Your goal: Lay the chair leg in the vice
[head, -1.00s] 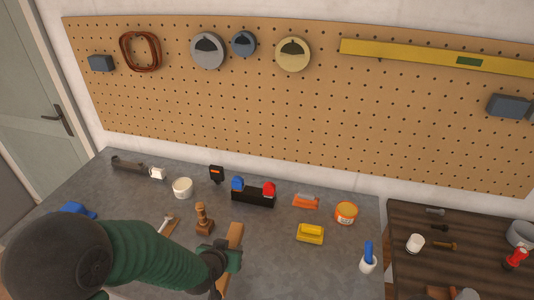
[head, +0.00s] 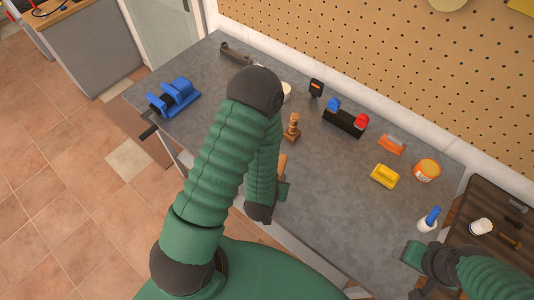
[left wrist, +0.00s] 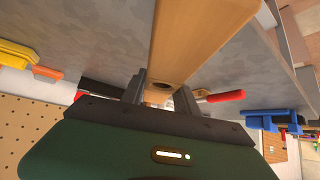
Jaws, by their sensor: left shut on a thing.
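The chair leg is a light wooden bar (left wrist: 205,35) with a hole near its close end. In the left wrist view it lies between the two fingers of my left gripper (left wrist: 163,92), which is shut on it. In the head view only a short piece of the chair leg (head: 283,164) shows beside my left arm, over the front part of the bench. The left fingertips are hidden there. The blue vice (head: 174,98) stands at the bench's left front corner, well left of the gripper; no leg is in it. My right gripper (head: 414,256) is at the lower right, its fingers unclear.
On the grey bench (head: 330,205) stand a turned wooden piece (head: 292,129), a black holder with blue and red tops (head: 345,121), a yellow block (head: 385,176), an orange tin (head: 427,170) and a blue-handled item (head: 429,220). A dark table (head: 480,250) adjoins at right.

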